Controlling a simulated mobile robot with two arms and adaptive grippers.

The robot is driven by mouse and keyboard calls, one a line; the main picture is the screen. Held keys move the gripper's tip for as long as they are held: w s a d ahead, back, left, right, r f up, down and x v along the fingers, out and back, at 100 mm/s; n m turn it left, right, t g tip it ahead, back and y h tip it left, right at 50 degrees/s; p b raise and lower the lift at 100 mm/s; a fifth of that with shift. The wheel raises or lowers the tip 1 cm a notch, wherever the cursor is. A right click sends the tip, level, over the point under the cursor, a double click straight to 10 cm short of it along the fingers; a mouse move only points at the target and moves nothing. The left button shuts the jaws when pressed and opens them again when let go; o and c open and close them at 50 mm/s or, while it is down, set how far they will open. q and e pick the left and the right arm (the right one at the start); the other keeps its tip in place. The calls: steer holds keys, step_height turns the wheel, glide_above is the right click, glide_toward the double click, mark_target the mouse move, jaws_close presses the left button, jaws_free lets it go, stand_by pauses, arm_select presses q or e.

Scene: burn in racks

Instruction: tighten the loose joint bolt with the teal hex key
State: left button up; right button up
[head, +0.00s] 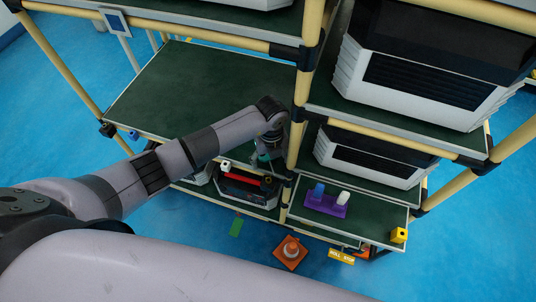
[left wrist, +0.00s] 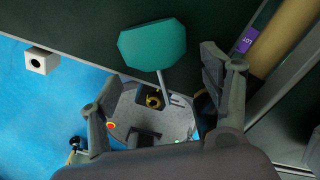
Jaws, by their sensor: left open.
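The teal hex key (left wrist: 152,44) shows in the left wrist view as a broad teal handle with a thin grey shaft running down the picture. Its handle lies at the fingertips of my left gripper (left wrist: 158,66), with a finger on either side. The fingers are spread and I see no clear contact with the key. In the head view my left gripper (head: 268,148) is beside the beige upright of the rack, with a bit of teal below it. I cannot make out the loose joint bolt. My right gripper is not in view.
The rack's green shelf (head: 180,95) is bare. A purple stand (head: 325,205) with blue and white pieces and a yellow block (head: 398,235) sit on a lower shelf. An orange cone (head: 291,250) is below. A white block (left wrist: 41,61) is at the shelf edge.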

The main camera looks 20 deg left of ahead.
arm_select(q)
steer(key=shift+c, duration=0.3)
jaws_close()
stand_by(0.6)
